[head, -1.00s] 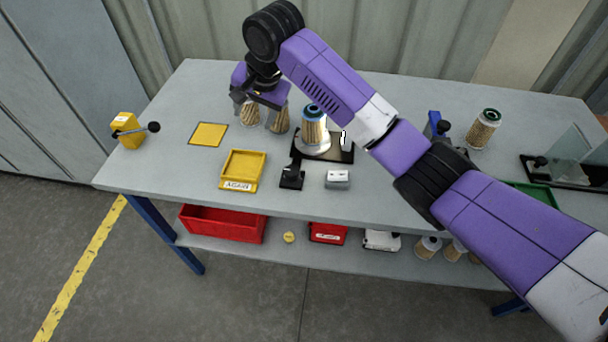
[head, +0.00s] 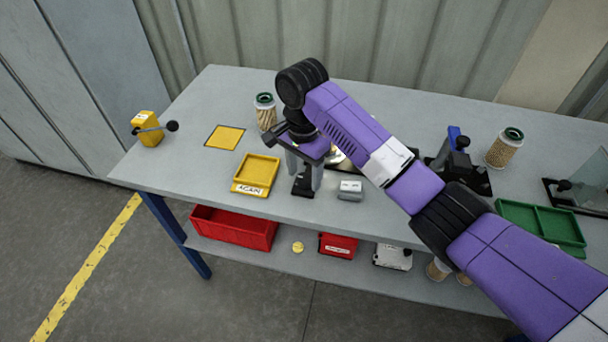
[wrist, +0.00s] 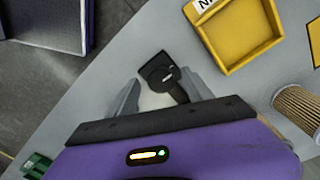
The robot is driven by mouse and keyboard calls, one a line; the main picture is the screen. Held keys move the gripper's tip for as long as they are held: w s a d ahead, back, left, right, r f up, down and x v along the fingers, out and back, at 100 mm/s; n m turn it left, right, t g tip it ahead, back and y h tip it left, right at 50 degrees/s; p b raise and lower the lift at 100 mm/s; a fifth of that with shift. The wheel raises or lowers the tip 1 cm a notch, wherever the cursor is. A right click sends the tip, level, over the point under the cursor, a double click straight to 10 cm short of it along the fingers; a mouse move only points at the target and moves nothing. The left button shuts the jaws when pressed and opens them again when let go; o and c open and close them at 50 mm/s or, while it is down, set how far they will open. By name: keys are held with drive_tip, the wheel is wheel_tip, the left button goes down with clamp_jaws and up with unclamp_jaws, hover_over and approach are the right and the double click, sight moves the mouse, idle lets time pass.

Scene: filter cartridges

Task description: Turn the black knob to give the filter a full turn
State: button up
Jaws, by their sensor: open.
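The black knob (head: 302,188) stands near the front of the table, just right of the yellow tray. In the wrist view the knob (wrist: 158,72) has a small white mark on its top and lies between and just beyond my fingertips. My gripper (head: 305,172) is open, pointing down over the knob, with one finger on each side; I cannot tell whether either touches it. In the wrist view my gripper (wrist: 160,92) holds nothing. The filter on the turntable is hidden behind my arm; only a bit of the pale turntable (head: 340,159) shows.
A green-topped filter (head: 265,112) stands behind my gripper, another (head: 504,148) at the right. A yellow square (head: 225,138) lies at the left.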

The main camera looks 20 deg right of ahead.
drive_tip(key=shift+f, duration=0.25)
clamp_jaws()
